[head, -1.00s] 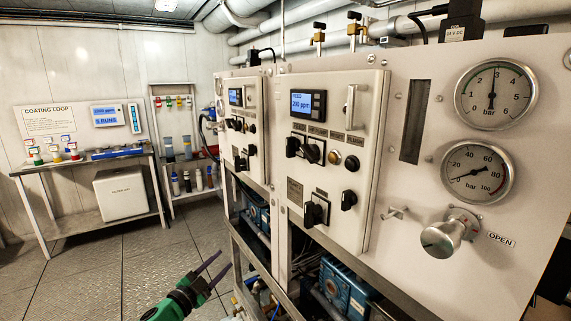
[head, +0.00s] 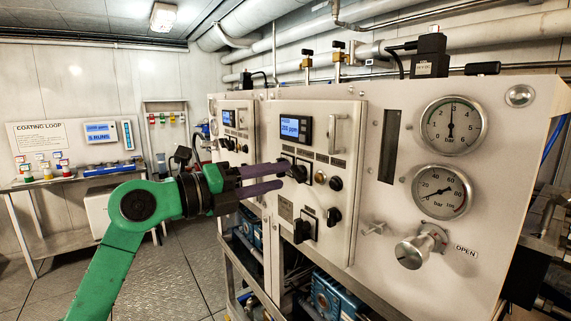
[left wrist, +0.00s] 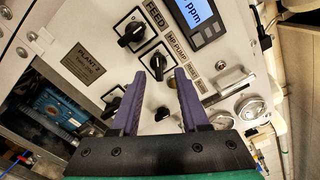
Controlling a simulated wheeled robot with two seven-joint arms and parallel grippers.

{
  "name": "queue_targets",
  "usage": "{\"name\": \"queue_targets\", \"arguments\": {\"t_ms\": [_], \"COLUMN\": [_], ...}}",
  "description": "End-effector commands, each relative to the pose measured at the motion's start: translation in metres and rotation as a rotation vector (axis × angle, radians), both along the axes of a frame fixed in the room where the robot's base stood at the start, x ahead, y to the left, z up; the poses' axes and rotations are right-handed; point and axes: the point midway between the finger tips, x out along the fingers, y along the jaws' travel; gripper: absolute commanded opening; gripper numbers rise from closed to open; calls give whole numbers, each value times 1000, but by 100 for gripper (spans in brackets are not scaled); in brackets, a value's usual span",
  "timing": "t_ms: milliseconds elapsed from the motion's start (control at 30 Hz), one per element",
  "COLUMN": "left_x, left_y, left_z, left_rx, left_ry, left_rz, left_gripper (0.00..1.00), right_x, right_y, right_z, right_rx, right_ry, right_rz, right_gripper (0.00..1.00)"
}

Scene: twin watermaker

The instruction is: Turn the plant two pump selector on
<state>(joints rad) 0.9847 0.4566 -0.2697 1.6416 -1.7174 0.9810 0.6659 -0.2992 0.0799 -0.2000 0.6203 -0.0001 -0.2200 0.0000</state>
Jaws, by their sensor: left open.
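The HP PUMP selector is a black rotary knob (left wrist: 158,65) on the near cabinet's white panel (left wrist: 100,62); its label shows in the left wrist view. In the head view this knob (head: 301,172) is partly covered by my fingertips. My left gripper (head: 284,175) is open, its two purple fingers pointing at the panel. In the left wrist view the knob shows ahead, between the fingertips. Contact cannot be told. The FEED knob (left wrist: 132,35) sits beside it. A plate reading PLANT (left wrist: 88,57) is on the panel; its number is hard to read. My right gripper is not in view.
A lit ppm display (head: 296,129) is above the knobs. Further black knobs (head: 302,230) sit below, and a pull handle (head: 337,133) stands out beside the display. Pressure gauges (head: 453,124) and a round valve handle (head: 411,252) are to the right. A similar cabinet stands farther left.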

Motion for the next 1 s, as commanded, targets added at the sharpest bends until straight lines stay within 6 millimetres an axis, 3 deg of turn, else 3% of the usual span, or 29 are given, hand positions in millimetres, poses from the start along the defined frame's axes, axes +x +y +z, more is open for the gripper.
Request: {"name": "queue_targets", "arguments": {"t_ms": [133, 433, 467, 567, 600, 1000], "left_x": [15, 19, 19, 19, 19, 19], "left_y": [-20, -25, -25, -25, -25, -25], "left_z": [2, -1, -1, -1, -1, -1], "left_rx": [-1, 0, 0, 0, 0, 19], "left_ry": [1, -1, -1, 0, 0, -28], "left_rz": [-1, 1, 1, 1, 1, 2], "left_gripper": [45, 45, 41, 3, 0, 0], "right_x": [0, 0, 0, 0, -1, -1], "right_y": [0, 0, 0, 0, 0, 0], "right_z": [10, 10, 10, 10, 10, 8], "right_rx": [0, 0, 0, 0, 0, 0], "right_ry": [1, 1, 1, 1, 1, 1], "right_rz": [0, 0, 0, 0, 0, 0], "right_gripper": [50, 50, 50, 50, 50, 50]}}
